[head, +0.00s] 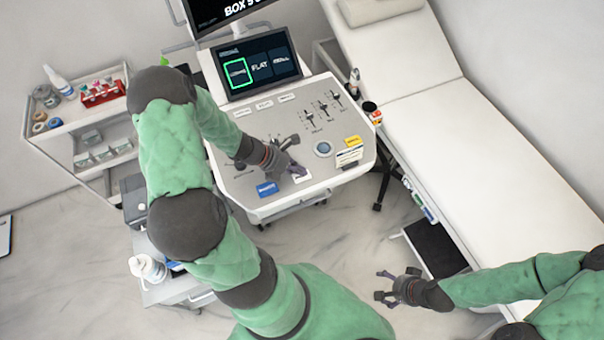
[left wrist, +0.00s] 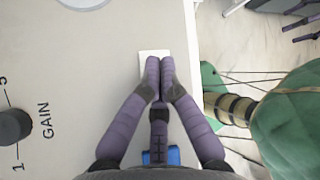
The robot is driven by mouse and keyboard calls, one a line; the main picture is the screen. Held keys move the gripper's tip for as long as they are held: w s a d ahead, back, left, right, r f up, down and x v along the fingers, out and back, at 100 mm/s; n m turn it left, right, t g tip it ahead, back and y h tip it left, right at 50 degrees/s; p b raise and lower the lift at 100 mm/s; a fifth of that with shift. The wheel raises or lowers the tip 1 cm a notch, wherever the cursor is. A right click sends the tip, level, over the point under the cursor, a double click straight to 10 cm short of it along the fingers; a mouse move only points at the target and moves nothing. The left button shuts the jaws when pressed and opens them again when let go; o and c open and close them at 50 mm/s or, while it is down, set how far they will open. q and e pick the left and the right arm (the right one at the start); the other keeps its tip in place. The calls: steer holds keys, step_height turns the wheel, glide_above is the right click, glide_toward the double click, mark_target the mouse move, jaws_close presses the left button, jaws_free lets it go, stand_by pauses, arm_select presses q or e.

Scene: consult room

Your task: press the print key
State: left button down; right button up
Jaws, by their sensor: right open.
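The console panel (head: 222,158) carries several keys. A white key (head: 301,178) lies by the fingertips of my left gripper (head: 298,172); its lettering cannot be read, so I cannot tell whether it is the print key. A blue key (head: 267,189) is just to its left. In the left wrist view my left gripper (left wrist: 160,66) has its fingers together, with nothing seen between them. The tips overlap the white key (left wrist: 152,53) and partly hide it; contact cannot be told. My right gripper (head: 388,286) is open and empty, low over the floor near the bed.
The console screen (head: 258,63) shows a green-framed tile. Sliders (head: 323,109), a round control (head: 323,149) and a yellow key (head: 353,141) are on the panel. A GAIN knob (left wrist: 14,126) shows in the left wrist view. The bed (head: 470,130) stands right, a supply cart (head: 75,125) left.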

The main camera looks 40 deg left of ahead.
arm_select(q)
steer(key=shift+r, duration=0.35)
step_height(320, 180, up, 5)
steer(key=p, duration=0.5)
stand_by(0.4)
stand_by(0.5)
